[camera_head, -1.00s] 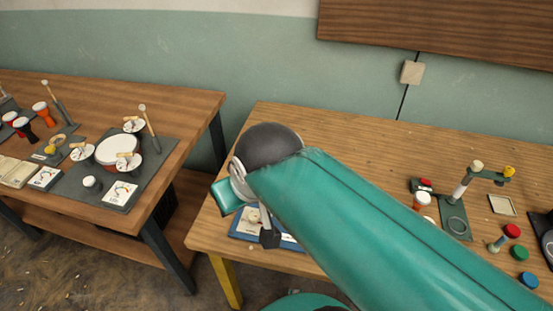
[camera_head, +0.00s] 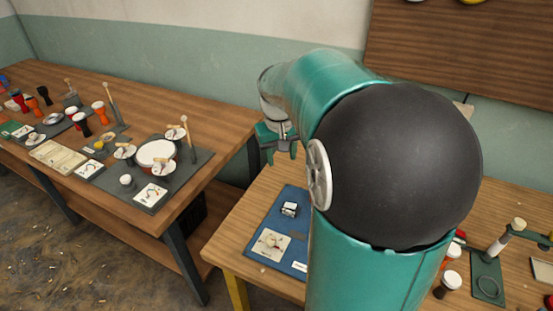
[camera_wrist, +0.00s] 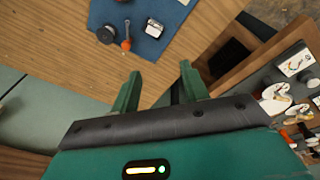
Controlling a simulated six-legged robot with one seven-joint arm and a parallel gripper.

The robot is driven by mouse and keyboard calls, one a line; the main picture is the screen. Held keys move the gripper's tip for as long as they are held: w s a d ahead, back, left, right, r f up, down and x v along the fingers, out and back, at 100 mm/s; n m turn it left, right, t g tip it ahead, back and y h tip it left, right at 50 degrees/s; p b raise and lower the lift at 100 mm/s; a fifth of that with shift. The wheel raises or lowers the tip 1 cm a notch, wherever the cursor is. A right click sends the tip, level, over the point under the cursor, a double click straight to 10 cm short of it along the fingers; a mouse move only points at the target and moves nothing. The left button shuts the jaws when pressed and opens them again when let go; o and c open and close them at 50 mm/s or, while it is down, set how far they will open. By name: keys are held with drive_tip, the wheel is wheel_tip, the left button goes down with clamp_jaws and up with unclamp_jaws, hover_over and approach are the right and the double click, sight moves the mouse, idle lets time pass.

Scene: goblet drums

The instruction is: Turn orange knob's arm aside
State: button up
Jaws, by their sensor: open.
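In the wrist view, a small orange knob (camera_wrist: 126,45) with a thin grey arm (camera_wrist: 127,26) lies on a blue mat (camera_wrist: 148,47). A dark round piece (camera_wrist: 106,34) sits beside it, and a small black-and-white box (camera_wrist: 154,29) stands on its other side. In the head view, the blue mat (camera_head: 262,224) and box (camera_head: 289,209) show, but my arm hides the orange knob. My gripper (camera_wrist: 160,76) is open and empty, apart from the knob. In the head view, my gripper (camera_head: 280,150) hangs above the right table's far left corner.
The left table (camera_head: 215,105) carries several goblet drums and a dark mat with a white drum (camera_head: 156,154). A gap separates the tables. On the right table, a green stand (camera_head: 487,283) and a white-topped jar (camera_head: 449,282) stand right of my arm.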

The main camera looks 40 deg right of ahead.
drive_tip(key=d+f+m+g+y, duration=0.1)
drive_tip(key=d+f, duration=0.3)
drive_tip(key=d, duration=0.3)
drive_tip(key=d+f+m, duration=0.1)
drive_tip(key=d+f, duration=0.2)
drive_tip(key=d, duration=0.3)
drive_tip(key=f, duration=1.4)
drive_tip(key=shift+w+d, duration=0.1)
drive_tip(key=shift+d, duration=0.15)
drive_tip(key=shift+c, duration=0.3)
clamp_jaws()
